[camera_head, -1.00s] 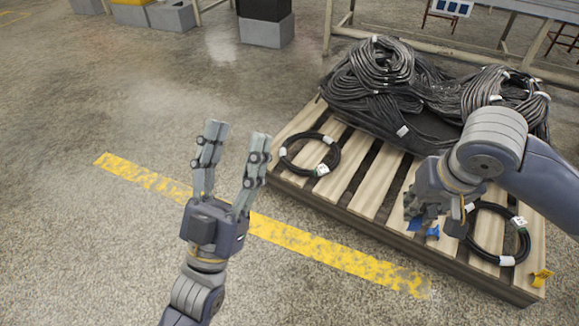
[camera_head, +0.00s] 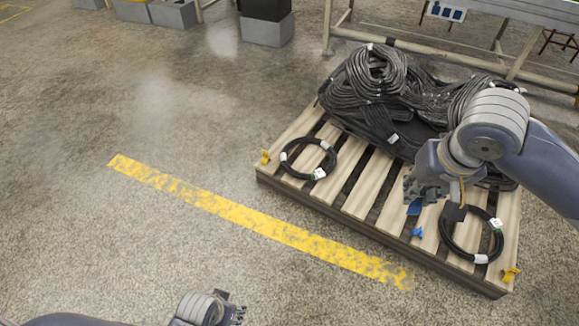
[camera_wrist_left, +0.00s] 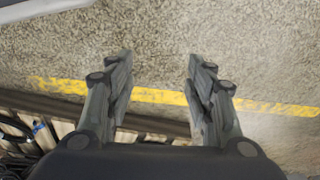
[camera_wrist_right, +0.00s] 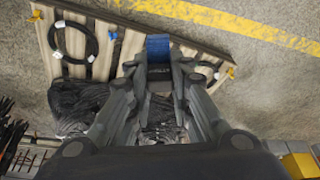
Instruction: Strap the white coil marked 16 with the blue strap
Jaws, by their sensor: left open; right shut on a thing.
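I see no white coil. Two black coils with white bands and tags lie on the pallet: the left coil (camera_head: 334,160) and the right coil (camera_head: 459,251). Their markings are too small to read. My right gripper (camera_head: 412,190) is above the pallet, left of the right coil, shut on the blue strap (camera_head: 414,208); the strap (camera_wrist_right: 158,45) sits between its fingertips in the right wrist view. A small blue piece (camera_head: 418,232) shows just below; whether it is part of the strap I cannot tell. My left gripper (camera_head: 238,312) is at the bottom edge, open and empty (camera_wrist_left: 160,80).
A heap of black hoses (camera_head: 375,85) covers the back of the wooden pallet (camera_head: 310,197). Yellow pieces (camera_head: 265,157) (camera_head: 510,274) sit at its front corners. A metal frame (camera_head: 420,55) stands behind. The floor with the yellow line (camera_head: 240,215) is clear.

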